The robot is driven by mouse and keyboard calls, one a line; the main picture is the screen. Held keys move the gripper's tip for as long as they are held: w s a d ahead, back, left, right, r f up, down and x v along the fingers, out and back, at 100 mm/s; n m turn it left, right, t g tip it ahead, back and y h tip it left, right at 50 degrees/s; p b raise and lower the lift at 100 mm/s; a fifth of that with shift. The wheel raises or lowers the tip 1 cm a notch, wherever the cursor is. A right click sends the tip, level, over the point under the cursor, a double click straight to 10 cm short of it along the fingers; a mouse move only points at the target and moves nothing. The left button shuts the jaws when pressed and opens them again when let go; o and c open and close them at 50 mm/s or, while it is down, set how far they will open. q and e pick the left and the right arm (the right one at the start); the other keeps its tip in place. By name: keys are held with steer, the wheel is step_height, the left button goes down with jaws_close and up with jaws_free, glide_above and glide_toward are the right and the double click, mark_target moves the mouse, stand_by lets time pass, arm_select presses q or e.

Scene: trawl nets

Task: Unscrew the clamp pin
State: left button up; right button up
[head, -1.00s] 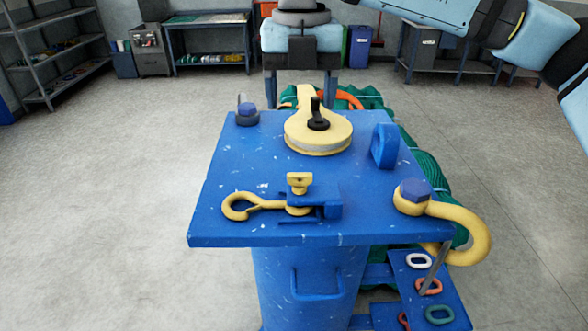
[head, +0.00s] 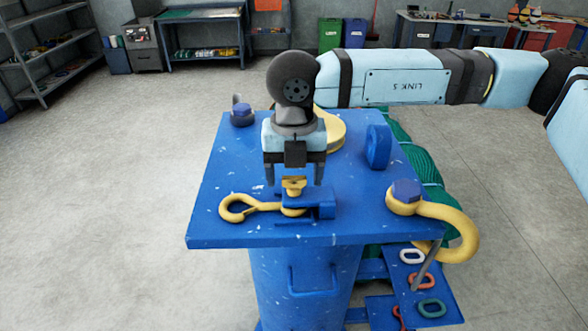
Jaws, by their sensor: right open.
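The clamp pin (head: 293,187) is a small yellow T-shaped piece. It stands upright at the clamp (head: 322,203), a blue block near the front of the blue bench top. A yellow hook with an eye (head: 240,207) lies on the bench with its right end in the clamp. My right gripper (head: 294,178) points down over the clamp pin. Its two fingers are open, one on each side of the pin's head in the picture. I cannot tell whether they touch it. My left gripper is not in view.
The gripper partly hides a yellow pulley block (head: 332,132) behind it. A blue ring (head: 378,146) stands upright at the right. A yellow shackle (head: 455,228) hangs over the right edge. A blue bolt (head: 242,115) is at the back left. The bench's left side is clear.

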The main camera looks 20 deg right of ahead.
steer(key=c, duration=0.9)
steer(key=shift+f+n+b, duration=0.2)
steer(key=shift+n+b, duration=0.3)
steer(key=shift+b, duration=0.35)
steer(key=n+b, duration=0.1)
steer(key=b, duration=0.1)
steer(key=shift+f+n+b, duration=0.1)
steer(key=shift+n+b, duration=0.25)
steer(key=shift+n, duration=0.05)
steer(key=n+b, duration=0.2)
steer(key=shift+a+b, duration=0.1)
steer(key=shift+b, duration=0.2)
steer(key=shift+r+n, duration=0.2)
steer(key=shift+n, duration=0.2)
steer(key=shift+n+b, duration=0.3)
steer(key=shift+b, duration=0.1)
steer(key=shift+r, duration=0.1)
